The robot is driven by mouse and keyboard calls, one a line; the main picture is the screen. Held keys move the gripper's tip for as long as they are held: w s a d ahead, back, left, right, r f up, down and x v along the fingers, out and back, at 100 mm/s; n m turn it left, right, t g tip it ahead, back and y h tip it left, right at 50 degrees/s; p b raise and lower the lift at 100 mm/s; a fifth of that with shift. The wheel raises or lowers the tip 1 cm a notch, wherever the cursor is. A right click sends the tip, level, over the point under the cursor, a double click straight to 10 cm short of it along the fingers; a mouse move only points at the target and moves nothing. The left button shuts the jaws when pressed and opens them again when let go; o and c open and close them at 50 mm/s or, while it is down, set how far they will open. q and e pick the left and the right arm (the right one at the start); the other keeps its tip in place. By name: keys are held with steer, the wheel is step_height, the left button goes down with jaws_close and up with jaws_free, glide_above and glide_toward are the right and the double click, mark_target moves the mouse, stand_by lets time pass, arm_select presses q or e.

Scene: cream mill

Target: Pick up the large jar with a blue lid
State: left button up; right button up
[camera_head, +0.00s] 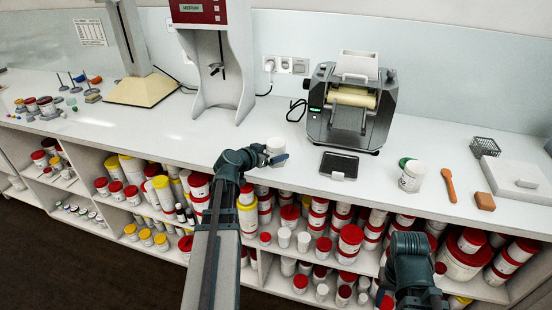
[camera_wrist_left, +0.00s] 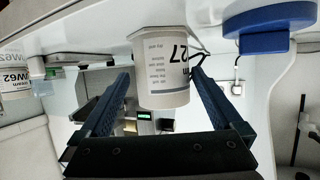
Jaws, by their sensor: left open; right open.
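A round blue lid (camera_wrist_left: 268,42) is close to the camera at the top right of the left wrist view. A pale part adjoins it, cut off by the frame. A white jar marked 27 (camera_wrist_left: 163,75) appears upside down between the fingers of my left gripper (camera_wrist_left: 160,76). The fingers are apart, with no clear contact. In the head view my left gripper (camera_head: 274,160) is at the counter's front edge, by a white jar (camera_head: 275,146); I cannot tell what the blue patch there is. My right gripper (camera_head: 410,297) is low at the right, its jaws hardly visible.
Shelves below hold several red-lidded and yellow-lidded jars.

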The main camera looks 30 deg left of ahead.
arm_select(q)
steer(key=shift+a+b+x, duration=0.2)
steer(key=shift+b+x, duration=0.75)
steer(key=shift+x, duration=1.8)
steer(key=shift+s+r, duration=0.1)
steer(key=shift+r, duration=0.05)
arm_select(e)
steer(key=shift+f, duration=0.9)
arm_select(q)
steer(key=c, duration=1.1)
